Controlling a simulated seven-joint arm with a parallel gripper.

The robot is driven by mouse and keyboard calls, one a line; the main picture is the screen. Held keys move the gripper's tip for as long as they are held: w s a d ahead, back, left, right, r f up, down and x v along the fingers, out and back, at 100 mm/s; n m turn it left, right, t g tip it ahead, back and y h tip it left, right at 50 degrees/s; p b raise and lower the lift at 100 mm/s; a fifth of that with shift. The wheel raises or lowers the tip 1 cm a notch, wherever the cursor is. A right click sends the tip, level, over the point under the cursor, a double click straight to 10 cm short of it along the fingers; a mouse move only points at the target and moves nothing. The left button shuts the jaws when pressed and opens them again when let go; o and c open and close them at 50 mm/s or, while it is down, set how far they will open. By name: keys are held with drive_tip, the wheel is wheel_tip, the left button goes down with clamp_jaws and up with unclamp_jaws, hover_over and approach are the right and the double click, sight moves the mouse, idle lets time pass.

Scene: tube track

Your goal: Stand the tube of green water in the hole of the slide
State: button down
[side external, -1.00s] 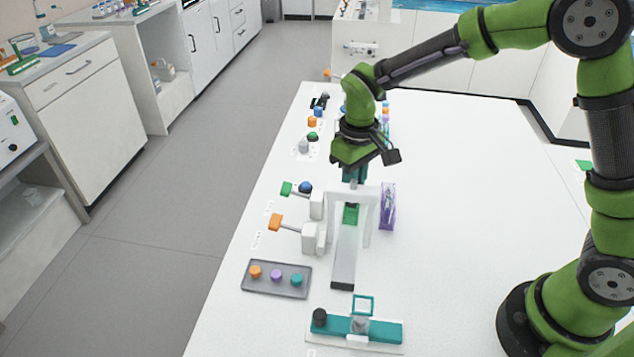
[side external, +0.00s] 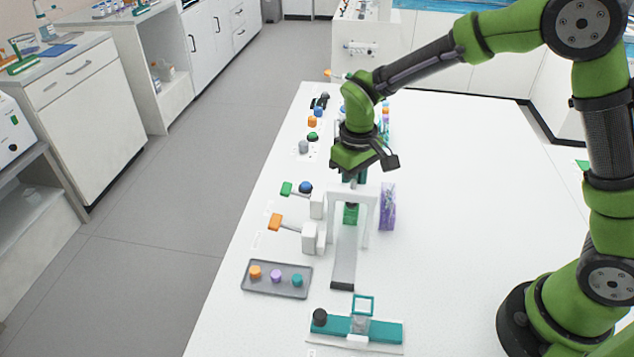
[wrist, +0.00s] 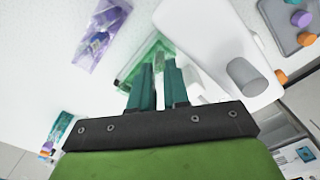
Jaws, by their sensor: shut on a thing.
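My gripper (side external: 352,178) is above the white arch (side external: 367,192) that spans the grey track, pointing down. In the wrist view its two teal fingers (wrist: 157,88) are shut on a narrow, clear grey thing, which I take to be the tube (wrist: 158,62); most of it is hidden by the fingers. The green block (side external: 351,214) of the slide sits on the track under the arch. In the wrist view a translucent green shape (wrist: 138,62) shows just beyond the fingertips. I cannot tell whether the tube's lower end touches the block or is in its hole.
A clear purple box (side external: 387,207) stands right of the arch. Orange (side external: 275,222) and green (side external: 286,188) handles stick out at the left. A grey tray (side external: 277,280) with coloured knobs and a teal stand (side external: 385,330) are nearer. The table's right side is clear.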

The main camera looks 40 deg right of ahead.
drive_tip(key=shift+f, duration=0.15)
drive_tip(key=shift+f, duration=0.25)
drive_tip(key=c, duration=1)
unclamp_jaws()
drive_tip(key=shift+f, duration=0.1)
drive_tip(key=shift+c, duration=0.2)
wheel_tip(320, 180, up, 17)
drive_tip(key=s+d+m+t+y, duration=0.1)
drive_tip(key=s+d+m+t, duration=0.1)
drive_tip(key=s, duration=0.6)
drive_tip(key=s+d+m+t+y, duration=0.1)
drive_tip(key=s+d+m+t, duration=0.2)
drive_tip(key=s, duration=0.6)
drive_tip(key=shift+s+d+r+t, duration=0.2)
drive_tip(key=shift+d+r+t, duration=0.25)
drive_tip(key=shift+d+t, duration=0.5)
